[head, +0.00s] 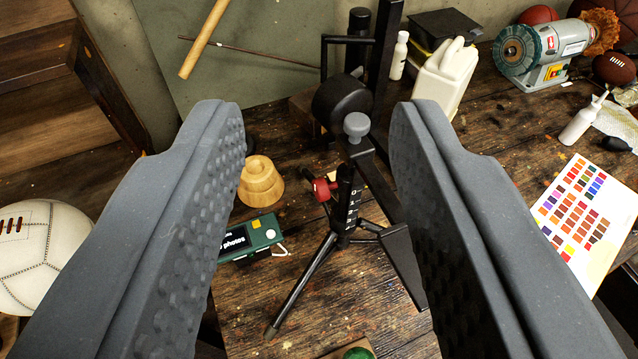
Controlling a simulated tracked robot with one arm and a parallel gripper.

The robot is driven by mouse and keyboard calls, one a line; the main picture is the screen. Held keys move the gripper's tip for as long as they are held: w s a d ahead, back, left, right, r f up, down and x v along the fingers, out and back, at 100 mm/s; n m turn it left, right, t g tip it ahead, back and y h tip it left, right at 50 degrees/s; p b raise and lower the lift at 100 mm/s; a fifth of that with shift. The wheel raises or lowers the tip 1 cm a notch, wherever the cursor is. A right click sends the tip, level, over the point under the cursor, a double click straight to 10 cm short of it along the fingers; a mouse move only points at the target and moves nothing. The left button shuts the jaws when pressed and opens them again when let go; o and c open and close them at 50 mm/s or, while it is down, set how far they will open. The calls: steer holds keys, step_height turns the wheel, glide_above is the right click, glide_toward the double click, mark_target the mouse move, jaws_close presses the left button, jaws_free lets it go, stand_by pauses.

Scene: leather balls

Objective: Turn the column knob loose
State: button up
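My gripper (316,112) is open and empty, its two grey studded fingers wide apart at left and right. Between them, farther off, a black column (351,200) with white marks stands upright on splayed legs on the workbench. A red knob (321,188) sticks out from the left side of the column. A grey knob (356,126) shows above the column's top, in front of a round black part (342,102). Neither finger touches either knob. I cannot tell from this view how tight either knob is.
On the wooden bench (300,325) are a green device (250,239) and a stepped wooden piece (260,181), both near the left finger. A white jug (445,78), a grinder (548,50) and a colour chart (583,215) lie to the right. A stitched white ball (38,250) is far left.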

steer(key=shift+o, duration=1.4)
steer(key=shift+w+f, duration=0.1)
steer(key=shift+w, duration=0.05)
steer(key=w+d+f+m+g+h+b, duration=0.2)
steer(key=w+f+m+g+h, duration=0.2)
steer(key=w+f, duration=0.55)
steer(key=m+g+h+b, duration=0.3)
steer(key=m+g+h, duration=0.2)
steer(key=m+h, duration=0.35)
glide_toward(316, 193)
steer(key=d+r, duration=0.3)
steer(key=d, duration=0.2)
steer(key=a+f+m+h, duration=0.4)
steer(key=a+f, duration=0.3)
steer(key=a, duration=0.2)
steer(key=x, duration=0.4)
steer(key=b+x, duration=0.1)
steer(key=x, duration=0.8)
steer(key=shift+d+r+b, duration=0.3)
steer(key=shift+d+r, duration=0.05)
